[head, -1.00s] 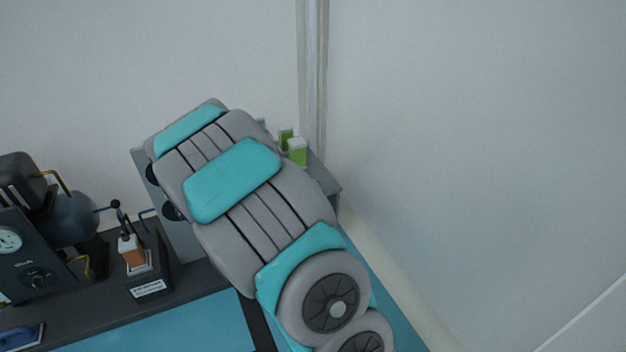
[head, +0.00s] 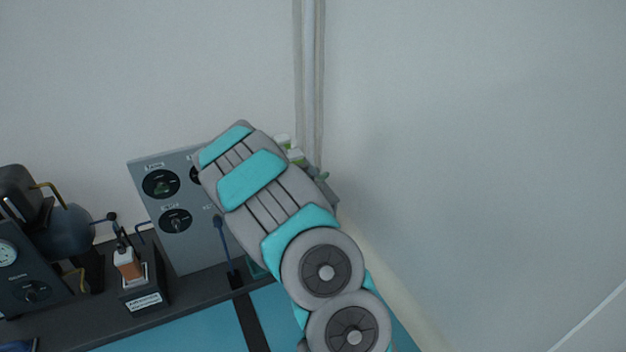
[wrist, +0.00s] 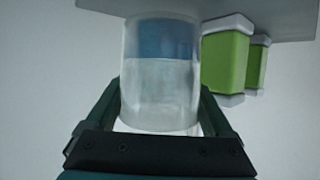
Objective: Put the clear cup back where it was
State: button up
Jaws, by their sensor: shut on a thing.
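The clear cup (wrist: 160,80) is in the wrist view, a transparent cylinder with a blue patch showing in its upper part. My gripper (wrist: 160,115) is shut on it, with one dark green finger on each side. In the wrist view the cup's upper end overlaps a grey surface (wrist: 275,22); I cannot tell whether it touches it. In the head view my arm hides the cup and my gripper.
Two green and white blocks (wrist: 225,60) stand beside the cup; their tops show past my arm (head: 296,155). A grey panel with dials (head: 185,235) stands left of my arm. A small labelled box (head: 142,290) is further left. A wall closes off the right.

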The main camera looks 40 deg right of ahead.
jog(key=shift+f, duration=1.35)
jog(key=shift+f, duration=0.15)
jog(key=o, duration=1.2)
jog(key=shift+o, duration=0.2)
jog(key=shift+a+r, duration=0.15)
jog(key=shift+r, duration=0.1)
jog(key=v, duration=1.1)
jog(key=shift+a+r+p, duration=0.25)
jog(key=shift+a+p, duration=0.05)
jog(key=shift+p, duration=0.1)
